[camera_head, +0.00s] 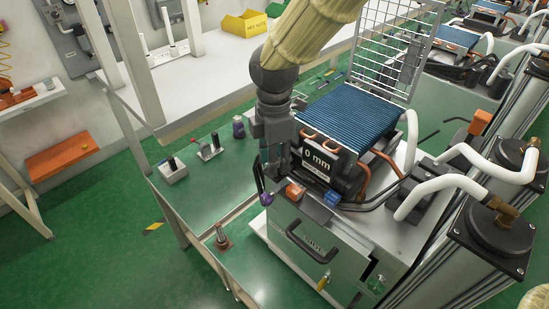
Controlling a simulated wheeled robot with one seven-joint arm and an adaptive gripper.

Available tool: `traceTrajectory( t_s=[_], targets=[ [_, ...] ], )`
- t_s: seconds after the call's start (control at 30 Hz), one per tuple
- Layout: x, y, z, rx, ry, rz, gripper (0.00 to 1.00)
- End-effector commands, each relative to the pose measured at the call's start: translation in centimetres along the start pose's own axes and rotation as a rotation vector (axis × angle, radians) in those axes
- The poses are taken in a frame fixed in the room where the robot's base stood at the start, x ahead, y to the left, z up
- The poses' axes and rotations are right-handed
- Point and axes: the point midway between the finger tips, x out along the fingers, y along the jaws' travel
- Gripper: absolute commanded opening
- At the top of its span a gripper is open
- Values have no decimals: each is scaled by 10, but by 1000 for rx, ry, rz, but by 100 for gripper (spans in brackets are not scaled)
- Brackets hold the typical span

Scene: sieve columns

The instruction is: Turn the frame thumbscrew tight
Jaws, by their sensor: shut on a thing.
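My arm reaches down from the top of the view. My gripper (265,187) points down at the front left corner of the sieve machine. A small purple knob (267,200) shows at its fingertips and looks like the frame thumbscrew. The gripper is shut on this knob; the fingers hide part of it. The thread and how tightly it sits cannot be seen. The machine has a blue ribbed top (350,112) and a display (317,160) reading "0 mm".
An orange block (295,190) and a blue block (332,198) sit close right of the gripper. A black handle (308,215) is on the machine's front. Small fixtures (173,170) stand on the green bench at left. White hoses (440,185) and a wire rack (395,45) flank the machine.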

Motion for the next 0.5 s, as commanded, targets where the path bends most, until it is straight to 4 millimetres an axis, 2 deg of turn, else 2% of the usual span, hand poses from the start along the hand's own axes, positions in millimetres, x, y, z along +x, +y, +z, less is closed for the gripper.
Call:
traceTrajectory(
  t_s=[0.5],
  targets=[
    [-2, 4, 1, 459, 0, 4, 9]
  ],
)
